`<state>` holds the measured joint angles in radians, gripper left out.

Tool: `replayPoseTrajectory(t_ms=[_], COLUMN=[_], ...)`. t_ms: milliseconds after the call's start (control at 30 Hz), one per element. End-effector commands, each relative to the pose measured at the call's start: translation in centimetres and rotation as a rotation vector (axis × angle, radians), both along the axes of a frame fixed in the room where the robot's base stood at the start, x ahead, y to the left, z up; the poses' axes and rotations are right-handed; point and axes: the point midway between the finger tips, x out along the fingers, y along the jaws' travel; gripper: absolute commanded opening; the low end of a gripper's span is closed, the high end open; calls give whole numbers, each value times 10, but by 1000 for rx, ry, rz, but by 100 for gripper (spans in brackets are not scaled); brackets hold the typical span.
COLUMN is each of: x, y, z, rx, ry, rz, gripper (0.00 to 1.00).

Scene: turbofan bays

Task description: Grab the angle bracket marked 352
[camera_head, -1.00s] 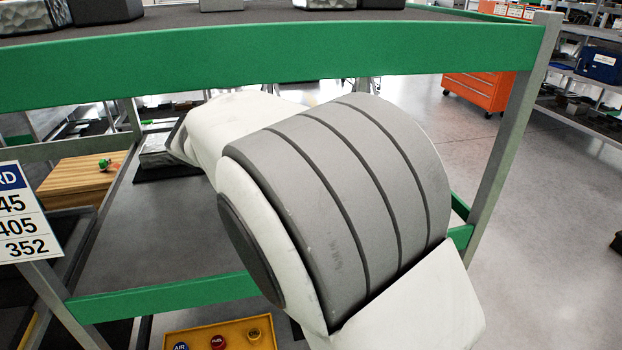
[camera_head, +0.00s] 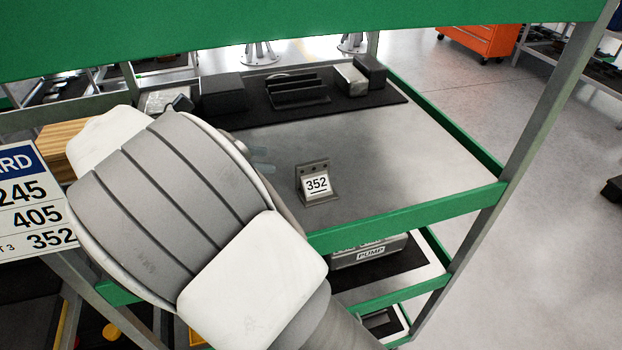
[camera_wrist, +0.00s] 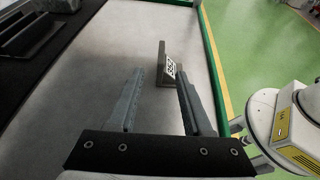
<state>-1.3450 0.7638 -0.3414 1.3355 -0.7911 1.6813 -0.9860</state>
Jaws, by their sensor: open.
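The angle bracket marked 352 (camera_head: 317,184) stands upright on the grey middle shelf (camera_head: 420,165), its white label facing the front. In the wrist view the bracket (camera_wrist: 163,66) is seen from the side, beyond my gripper's fingertips and nearer the right finger. My gripper (camera_wrist: 158,82) is open and empty, with its two fingers spread wide and reaching over the shelf toward the bracket. In the head view my arm hides most of my gripper; only a blurred bit of it may show left of the bracket.
A black mat (camera_head: 290,108) with dark blocks and a slotted holder (camera_head: 298,92) lies along the shelf's back. Green rails edge the shelf (camera_head: 410,215). A pump box (camera_head: 368,252) sits on the shelf below. A sign (camera_head: 32,205) hangs at the left. The shelf right of the bracket is clear.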

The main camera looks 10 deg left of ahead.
Motion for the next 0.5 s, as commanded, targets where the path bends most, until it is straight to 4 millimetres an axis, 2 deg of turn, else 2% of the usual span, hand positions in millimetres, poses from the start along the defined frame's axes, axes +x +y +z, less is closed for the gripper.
replayPoseTrajectory(t_ms=[33,300,500], x=[6,36,48], y=[-10,-54,-70], z=[-4,-26,-35], rx=[-3,-2,0], ry=[1,1,0], rz=[-3,-3,-1], gripper=[50,50,50])
